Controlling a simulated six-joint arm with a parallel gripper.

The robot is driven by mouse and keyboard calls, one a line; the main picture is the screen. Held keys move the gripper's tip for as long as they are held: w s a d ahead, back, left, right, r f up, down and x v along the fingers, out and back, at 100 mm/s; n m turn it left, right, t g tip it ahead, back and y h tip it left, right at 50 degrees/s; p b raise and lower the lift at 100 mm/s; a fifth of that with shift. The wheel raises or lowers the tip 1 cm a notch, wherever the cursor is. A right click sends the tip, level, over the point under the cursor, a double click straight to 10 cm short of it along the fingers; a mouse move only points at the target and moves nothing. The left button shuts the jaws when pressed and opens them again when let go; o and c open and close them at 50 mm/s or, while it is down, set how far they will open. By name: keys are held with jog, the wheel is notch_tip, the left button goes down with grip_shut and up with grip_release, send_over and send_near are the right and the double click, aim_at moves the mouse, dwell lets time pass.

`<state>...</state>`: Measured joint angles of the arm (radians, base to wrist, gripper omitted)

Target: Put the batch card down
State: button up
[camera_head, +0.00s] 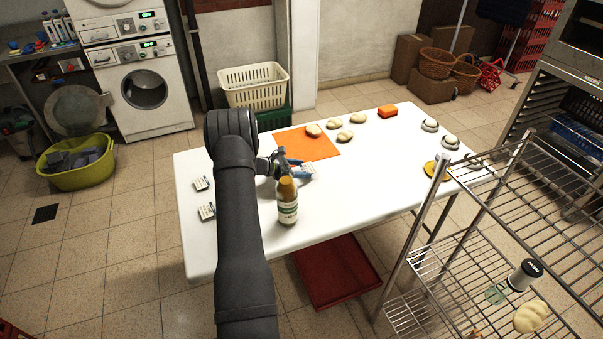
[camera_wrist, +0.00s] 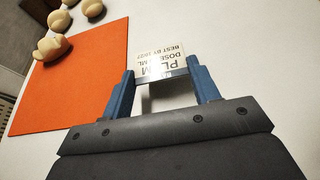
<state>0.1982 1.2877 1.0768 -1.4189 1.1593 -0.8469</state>
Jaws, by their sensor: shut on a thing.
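My gripper (camera_wrist: 160,76) is shut on a batch card (camera_wrist: 160,58), a small white card with dark print that reads upside down in the wrist view. In the head view the card (camera_head: 309,170) shows beyond the blue fingers of my gripper (camera_head: 297,167), just off the near edge of the orange mat (camera_head: 300,147). The mat also shows at left in the wrist view (camera_wrist: 70,85). I cannot tell whether the card touches the white table (camera_head: 350,180). Two similar cards (camera_head: 200,183) (camera_head: 207,211) lie at the table's left end.
A wire rack (camera_head: 470,225) stands at right. The table's middle is clear.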

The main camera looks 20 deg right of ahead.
notch_tip(320, 180, up, 8)
jog(key=s+d+r, duration=0.5)
jog(key=s+d, duration=0.2)
jog(key=d, duration=0.4)
jog(key=s+d+r, duration=0.5)
jog(key=s+d, duration=0.3)
jog(key=d, duration=0.4)
jog(key=s+d+r, duration=0.5)
jog(key=s+d, duration=0.2)
jog(key=d, duration=0.4)
notch_tip(320, 180, up, 12)
send_over(562, 191)
jog(key=shift+f, duration=3.75)
jog(key=shift+f, duration=0.15)
jog(key=o, duration=1)
jog(key=shift+o, duration=0.2)
